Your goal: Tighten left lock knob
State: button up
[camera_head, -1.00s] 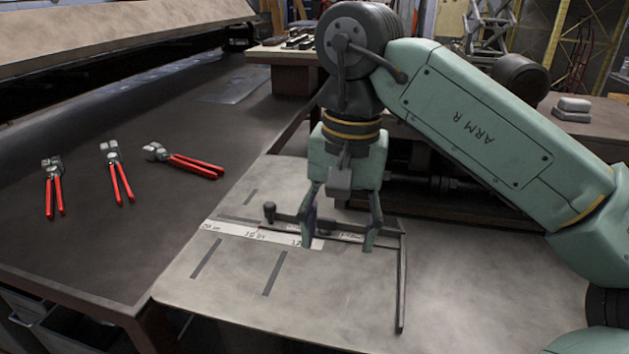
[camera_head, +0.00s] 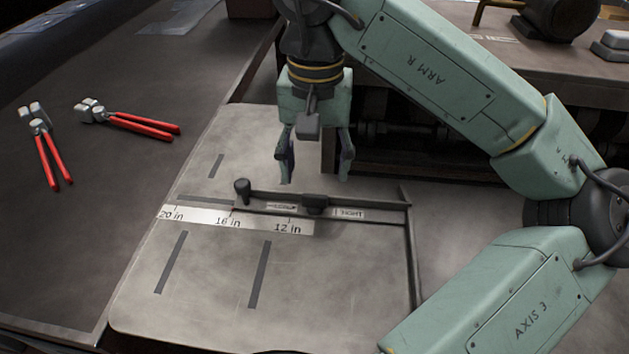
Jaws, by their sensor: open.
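A dark lock knob (camera_head: 242,187) stands at the left end of a dark bar (camera_head: 275,202) on the grey metal plate (camera_head: 200,320). A second dark knob (camera_head: 315,204) sits farther right on the bar, by a label that seems to read "RIGHT". My gripper (camera_head: 315,178) points down with its fingers apart and nothing between them. In the picture it is just above the bar, right of the left knob and above the right knob. It does not appear to touch either knob; its exact height is hard to tell.
A white scale (camera_head: 258,223) marked 20, 16 and 12 in lies along the bar. A dark side rail (camera_head: 412,260) runs at the plate's right. Red-handled pliers (camera_head: 52,158) and another red-handled tool (camera_head: 140,126) lie on the dark table at left. The plate's front is clear.

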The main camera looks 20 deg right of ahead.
aim_at(315, 202)
jog(key=shift+f+p, duration=0.4)
jog(key=shift+f, duration=2.35)
jog(key=shift+c, duration=0.4)
jog(key=c, duration=1.1)
